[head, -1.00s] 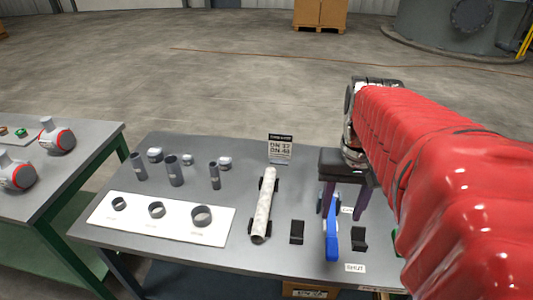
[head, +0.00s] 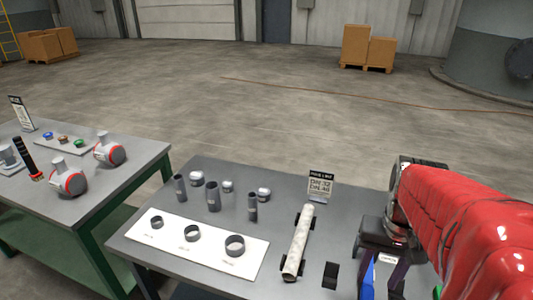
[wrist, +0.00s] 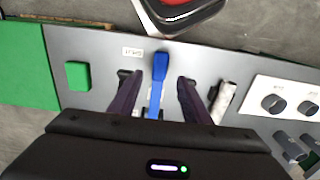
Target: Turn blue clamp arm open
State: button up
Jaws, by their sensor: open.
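The blue clamp arm (wrist: 158,88) lies on the grey table in the wrist view, its broad end towards the top of the picture. My gripper (wrist: 158,84) is open, with one dark purple finger on each side of the arm. Gaps show between both fingers and the arm; in this view they do not touch it. A small white label (wrist: 132,52) lies beside the arm's broad end. In the head view only part of the blue arm (head: 368,279) shows at the lower edge, below my gripper (head: 383,275). The clamp's base is mostly hidden.
A pale speckled cylinder (head: 298,243) lies in a cradle left of the gripper, with a black block (head: 331,275) close by. A green block (wrist: 77,75) lies in the wrist view.

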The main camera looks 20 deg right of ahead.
aim_at(369, 297)
notch_tip(369, 297, down, 8)
jog(key=shift+f, duration=0.1)
dwell(0.4)
grip_shut()
dwell(0.4)
jog(key=shift+d, duration=0.15)
